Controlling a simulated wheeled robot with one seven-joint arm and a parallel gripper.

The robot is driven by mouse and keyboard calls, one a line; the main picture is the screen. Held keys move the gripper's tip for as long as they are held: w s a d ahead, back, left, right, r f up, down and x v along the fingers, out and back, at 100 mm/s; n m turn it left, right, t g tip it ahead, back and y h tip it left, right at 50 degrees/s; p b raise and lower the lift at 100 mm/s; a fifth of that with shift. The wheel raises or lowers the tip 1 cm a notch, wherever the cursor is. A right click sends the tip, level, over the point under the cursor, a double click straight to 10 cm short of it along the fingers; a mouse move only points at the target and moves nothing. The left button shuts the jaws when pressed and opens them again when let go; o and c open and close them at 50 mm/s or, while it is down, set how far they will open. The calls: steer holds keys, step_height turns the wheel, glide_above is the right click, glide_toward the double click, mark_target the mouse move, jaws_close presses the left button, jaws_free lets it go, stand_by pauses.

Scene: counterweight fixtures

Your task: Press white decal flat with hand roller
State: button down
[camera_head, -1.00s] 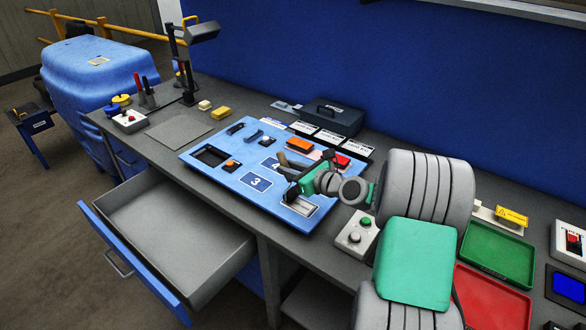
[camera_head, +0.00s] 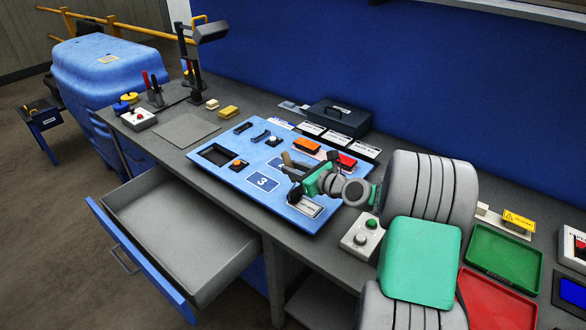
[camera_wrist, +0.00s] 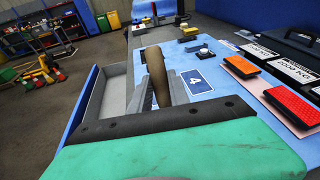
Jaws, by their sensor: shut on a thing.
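My gripper (camera_head: 298,184) is above the right front part of a blue board (camera_head: 228,177). It is shut on a tan, wooden-looking handle (camera_wrist: 158,76), apparently the hand roller's, which stands tilted between the fingers in the wrist view. The handle also shows in the head view (camera_head: 291,160). The roller's working end is hidden, so I cannot tell whether it touches the board. A small white plate with dark marks (camera_head: 309,207), possibly the white decal, lies on the board just below and in front of the gripper, partly covered by it.
An orange block (camera_head: 307,145) and a red block (camera_head: 347,161) lie beyond the gripper. A button box (camera_head: 361,236) stands right of the board. An open drawer (camera_head: 178,236) juts out in front. Green (camera_head: 505,255) and red (camera_head: 492,300) trays are at right.

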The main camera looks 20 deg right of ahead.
mark_target(288, 155)
steer(key=shift+f, duration=0.4)
stand_by(0.7)
step_height(288, 155, up, 5)
steer(key=p, duration=0.5)
steer(key=shift+r+p, duration=0.35)
steer(key=shift+r, duration=0.8)
